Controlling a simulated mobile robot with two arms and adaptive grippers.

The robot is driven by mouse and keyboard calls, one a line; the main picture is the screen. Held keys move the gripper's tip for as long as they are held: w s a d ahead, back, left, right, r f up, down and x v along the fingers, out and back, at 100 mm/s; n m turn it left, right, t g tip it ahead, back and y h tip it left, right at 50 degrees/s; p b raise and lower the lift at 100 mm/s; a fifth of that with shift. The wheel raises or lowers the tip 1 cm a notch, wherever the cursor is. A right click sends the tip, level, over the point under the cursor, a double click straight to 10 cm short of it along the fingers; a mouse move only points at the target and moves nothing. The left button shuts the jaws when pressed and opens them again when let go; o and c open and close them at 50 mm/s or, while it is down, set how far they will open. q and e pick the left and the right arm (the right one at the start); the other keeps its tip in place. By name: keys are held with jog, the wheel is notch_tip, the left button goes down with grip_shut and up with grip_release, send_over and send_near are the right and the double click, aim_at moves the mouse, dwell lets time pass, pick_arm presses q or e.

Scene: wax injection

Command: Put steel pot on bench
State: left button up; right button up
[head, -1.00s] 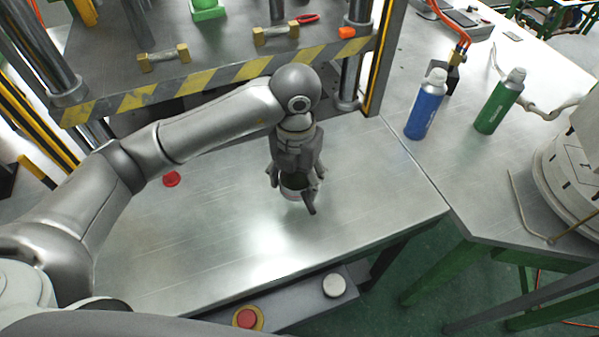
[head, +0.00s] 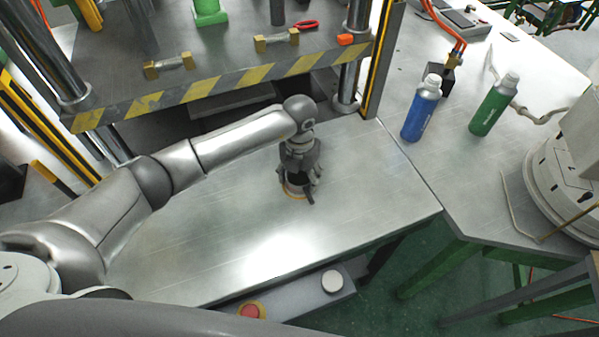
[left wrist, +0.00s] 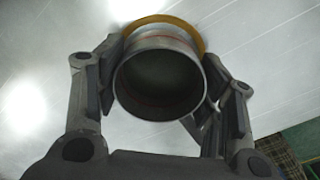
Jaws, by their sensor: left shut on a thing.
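The steel pot (left wrist: 158,82) is a small open cylinder with a yellow-orange ring round its far end, seen mouth-on in the left wrist view. My left gripper (left wrist: 160,95) is shut on it, one finger on each side. In the head view the left gripper (head: 299,184) points down over the bench (head: 340,220), and the pot (head: 293,192) shows just below its fingers. The pot's base is at or close to the metal top; I cannot tell whether it touches. My right gripper is not in view.
A press with a striped yellow-black edge (head: 230,82) stands behind the bench. A blue bottle (head: 421,108) and a green bottle (head: 494,105) stand on the table at right. The bench around the pot is clear. A red button (head: 250,311) and white button (head: 332,281) sit in front.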

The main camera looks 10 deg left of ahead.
pick_arm(q)
jog(key=shift+f, duration=0.25)
jog(key=o, duration=0.7)
jog(key=shift+f+b, duration=0.1)
jog(key=shift+b, duration=0.2)
jog(key=shift+c, duration=0.2)
jog(key=o, duration=0.4)
jog(key=shift+o, duration=0.2)
